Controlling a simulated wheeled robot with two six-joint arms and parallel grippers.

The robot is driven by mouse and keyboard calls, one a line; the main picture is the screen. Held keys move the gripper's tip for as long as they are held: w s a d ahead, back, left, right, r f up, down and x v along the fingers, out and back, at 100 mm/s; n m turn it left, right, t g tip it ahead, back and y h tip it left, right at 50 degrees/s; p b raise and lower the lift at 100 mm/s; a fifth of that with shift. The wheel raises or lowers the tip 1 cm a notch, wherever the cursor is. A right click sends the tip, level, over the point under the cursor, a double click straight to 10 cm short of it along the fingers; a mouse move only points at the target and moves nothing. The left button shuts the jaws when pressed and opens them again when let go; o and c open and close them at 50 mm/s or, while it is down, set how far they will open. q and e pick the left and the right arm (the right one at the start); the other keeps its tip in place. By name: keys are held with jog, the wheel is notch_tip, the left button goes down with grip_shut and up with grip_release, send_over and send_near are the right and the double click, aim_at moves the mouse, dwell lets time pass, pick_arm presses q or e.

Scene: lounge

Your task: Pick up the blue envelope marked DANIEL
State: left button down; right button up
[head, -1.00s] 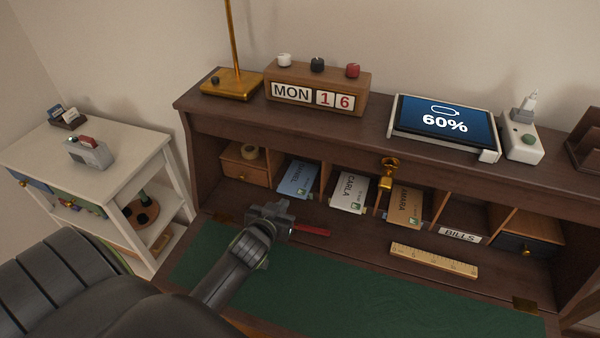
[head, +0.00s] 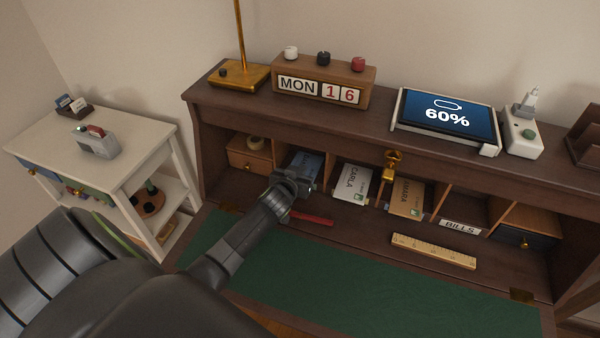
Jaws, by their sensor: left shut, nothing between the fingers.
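The blue envelope (head: 308,161) stands tilted in a pigeonhole of the brown desk, to the right of a small wooden drawer. Its lower part and its lettering are hidden behind my left gripper. My left gripper (head: 302,172) is at the mouth of that pigeonhole, in front of the envelope. It is shut with nothing in it. I cannot tell whether it touches the envelope. My right gripper is not in view.
A white CARLA envelope (head: 352,184) and a brown TAMARA envelope (head: 408,197) stand in the pigeonholes to the right. A gold key (head: 391,165) hangs before the divider between them. A red item (head: 311,219) and a wooden ruler (head: 433,251) lie on the desk.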

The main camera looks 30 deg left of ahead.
pick_arm(q)
jog(key=shift+s+f, duration=0.2)
jog(key=shift+f, duration=0.15)
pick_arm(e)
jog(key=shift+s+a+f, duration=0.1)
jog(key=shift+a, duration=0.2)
pick_arm(q)
jog(key=shift+s+d+f+p, duration=0.1)
jog(key=shift+s+d+p, duration=0.05)
jog(key=shift+s, duration=0.35)
jog(key=shift+s+d+p, duration=0.1)
jog(key=shift+s+p, duration=0.05)
jog(key=shift+s, duration=0.4)
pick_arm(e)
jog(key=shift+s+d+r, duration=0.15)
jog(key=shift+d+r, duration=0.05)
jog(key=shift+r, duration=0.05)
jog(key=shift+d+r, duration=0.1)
pick_arm(q)
jog(key=shift+r+p, duration=0.7)
jog(key=shift+r, duration=0.05)
jog(key=shift+w+a, duration=0.15)
jog(key=shift+w, duration=0.1)
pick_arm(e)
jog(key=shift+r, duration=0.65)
